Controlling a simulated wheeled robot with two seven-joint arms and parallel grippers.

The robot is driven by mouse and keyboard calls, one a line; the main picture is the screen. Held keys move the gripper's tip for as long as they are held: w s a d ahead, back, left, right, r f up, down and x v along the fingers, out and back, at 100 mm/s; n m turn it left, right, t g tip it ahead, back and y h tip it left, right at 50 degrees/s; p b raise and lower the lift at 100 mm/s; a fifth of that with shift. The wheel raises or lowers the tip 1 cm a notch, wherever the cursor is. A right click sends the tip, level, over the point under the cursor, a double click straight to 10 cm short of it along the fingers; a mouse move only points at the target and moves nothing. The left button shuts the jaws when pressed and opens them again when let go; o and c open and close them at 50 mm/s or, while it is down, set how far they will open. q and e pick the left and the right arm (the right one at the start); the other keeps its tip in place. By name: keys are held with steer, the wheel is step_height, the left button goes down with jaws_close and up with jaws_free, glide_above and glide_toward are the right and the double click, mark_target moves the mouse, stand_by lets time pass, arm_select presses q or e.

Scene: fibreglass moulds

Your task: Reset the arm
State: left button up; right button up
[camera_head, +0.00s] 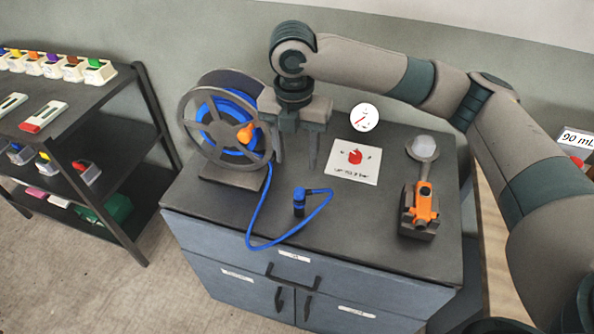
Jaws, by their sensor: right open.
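My right arm (540,170) comes in from the right edge, bends at the upper right and reaches left over the cabinet. My right gripper (297,168) hangs at its end, pointing down. Its two fingers are apart with nothing between them. It is beside the hose reel (188,130), and its body overlaps the reel's right edge in the picture. I cannot tell whether they touch. My left gripper does not show.
The dark cabinet top (365,225) bears a blue hose (258,215) with a nozzle (299,203), a red knob (355,157) on a white plate, a round gauge (365,118) and an orange tool (424,203). A loaded shelf (135,165) stands left.

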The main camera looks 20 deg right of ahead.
steer(key=shift+r, duration=0.75)
